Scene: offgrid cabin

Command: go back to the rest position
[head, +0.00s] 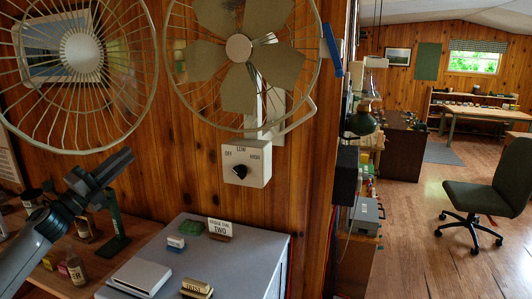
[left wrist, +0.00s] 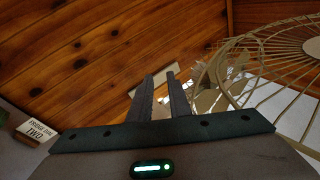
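My left gripper (head: 122,160) comes in from the left in the head view, in front of the wood wall and above the left shelf. In the left wrist view its two fingers (left wrist: 160,82) stand a small gap apart with nothing between them, so it is open and empty. It touches nothing that I can see. My right gripper is not in view.
Two wire fans (head: 238,48) hang at the wall, above a switch box (head: 246,163) with a knob. A grey cabinet (head: 235,262) carries small items and a sign (head: 220,228). Bottles (head: 76,270) stand on the shelf. A chair (head: 490,190) stands on open floor at right.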

